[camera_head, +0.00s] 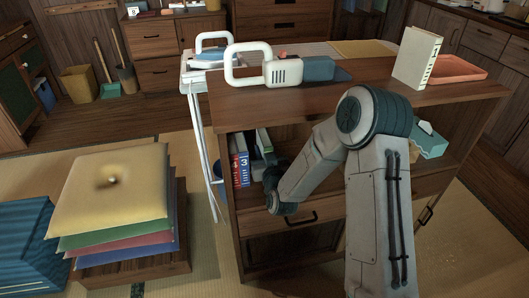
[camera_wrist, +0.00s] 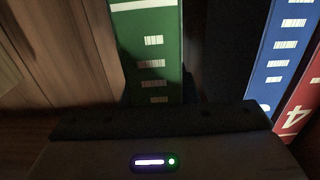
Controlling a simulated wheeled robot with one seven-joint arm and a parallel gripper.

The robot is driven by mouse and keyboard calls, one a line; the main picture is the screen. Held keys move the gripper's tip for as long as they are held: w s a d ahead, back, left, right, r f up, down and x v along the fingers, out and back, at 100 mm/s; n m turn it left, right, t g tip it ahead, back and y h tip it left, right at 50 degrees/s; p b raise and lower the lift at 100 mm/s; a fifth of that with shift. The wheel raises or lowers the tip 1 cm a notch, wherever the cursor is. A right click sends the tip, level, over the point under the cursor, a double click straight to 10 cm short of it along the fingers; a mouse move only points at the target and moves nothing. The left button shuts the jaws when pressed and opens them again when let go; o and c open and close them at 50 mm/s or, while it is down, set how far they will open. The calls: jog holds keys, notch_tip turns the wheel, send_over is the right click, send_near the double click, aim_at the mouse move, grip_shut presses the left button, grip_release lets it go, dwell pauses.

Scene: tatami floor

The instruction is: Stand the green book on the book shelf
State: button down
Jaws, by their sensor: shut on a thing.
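The green book (camera_wrist: 153,60) is in my gripper (camera_wrist: 156,100), its spine with white label marks facing the wrist camera. It also shows in the head view (camera_head: 264,140), partly behind my arm, inside the open compartment of the wooden shelf cabinet (camera_head: 330,112). It looks roughly upright. I cannot tell whether its base touches the shelf board. A blue book (camera_head: 234,170) and a red book (camera_head: 243,170) marked 4 stand at the compartment's left end. In the wrist view, a dark gap separates the green book from the blue book (camera_wrist: 277,60). My fingertips are hidden in the head view.
On the cabinet top are a white-handled appliance (camera_head: 285,72), a cream book (camera_head: 418,58) and an orange tray (camera_head: 458,68). A teal tissue box (camera_head: 428,143) sits in the compartment's right part.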

jog(key=shift+f, duration=0.2)
jog(key=c, duration=1.1)
grip_release()
jog(key=shift+f, duration=0.1)
jog(key=shift+s+d, duration=0.1)
jog(key=shift+f, duration=0.1)
